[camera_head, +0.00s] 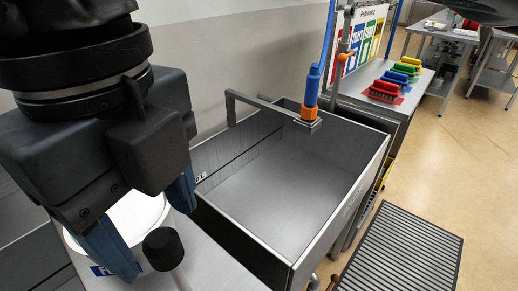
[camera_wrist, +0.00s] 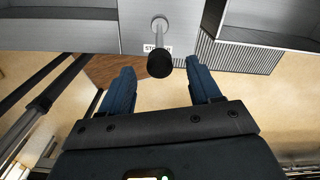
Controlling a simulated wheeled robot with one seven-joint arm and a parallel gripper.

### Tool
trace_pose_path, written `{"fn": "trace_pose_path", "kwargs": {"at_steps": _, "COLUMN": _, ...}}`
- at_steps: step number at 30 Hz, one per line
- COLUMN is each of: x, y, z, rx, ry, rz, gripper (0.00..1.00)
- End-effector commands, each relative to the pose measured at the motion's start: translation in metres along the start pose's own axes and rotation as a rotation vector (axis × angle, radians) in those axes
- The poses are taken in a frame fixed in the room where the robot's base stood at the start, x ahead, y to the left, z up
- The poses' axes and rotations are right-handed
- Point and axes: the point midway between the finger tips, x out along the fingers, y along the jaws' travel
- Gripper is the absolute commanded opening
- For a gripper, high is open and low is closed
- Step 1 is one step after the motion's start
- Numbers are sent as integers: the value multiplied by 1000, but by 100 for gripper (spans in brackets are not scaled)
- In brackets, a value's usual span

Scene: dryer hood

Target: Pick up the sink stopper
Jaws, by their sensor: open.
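The sink stopper (camera_head: 163,249) looks like a black knob on a pale metal rod. It stands up from the metal counter at the lower left of the head view. In the wrist view its knob (camera_wrist: 160,64) is near the picture's middle, with the rod running up to a round base by a partly hidden label. My gripper (camera_head: 159,240) is open with blue fingers, close to the knob. In the wrist view the gripper (camera_wrist: 160,68) has one finger on each side of the knob. I cannot tell whether the knob is at fingertip depth; no contact shows.
A white round container (camera_head: 138,212) stands behind my fingers. A deep steel sink (camera_head: 270,190) lies to the right, with a blue and orange spray head (camera_head: 311,92) above its rim. Coloured brushes (camera_head: 384,88) lie on a far bench. A dark slatted grate (camera_head: 405,255) is on the floor.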

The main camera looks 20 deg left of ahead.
Motion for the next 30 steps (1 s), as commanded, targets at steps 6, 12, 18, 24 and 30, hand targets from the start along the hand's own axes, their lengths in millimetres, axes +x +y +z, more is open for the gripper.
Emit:
{"fn": "trace_pose_path", "kwargs": {"at_steps": 6, "x": 27, "y": 1, "z": 0, "rx": 1, "ry": 1, "rz": 3, "gripper": 63}}
{"fn": "trace_pose_path", "kwargs": {"at_steps": 12, "x": 34, "y": 1, "z": 0, "rx": 0, "ry": -1, "rz": 1, "gripper": 63}}
{"fn": "trace_pose_path", "kwargs": {"at_steps": 18, "x": 34, "y": 1, "z": 0, "rx": 0, "ry": 0, "rz": 1, "gripper": 55}}
{"fn": "trace_pose_path", "kwargs": {"at_steps": 24, "x": 33, "y": 1, "z": 0, "rx": 0, "ry": 0, "rz": 1, "gripper": 36}}
{"fn": "trace_pose_path", "kwargs": {"at_steps": 30, "x": 33, "y": 1, "z": 0, "rx": 0, "ry": 0, "rz": 1, "gripper": 17}}
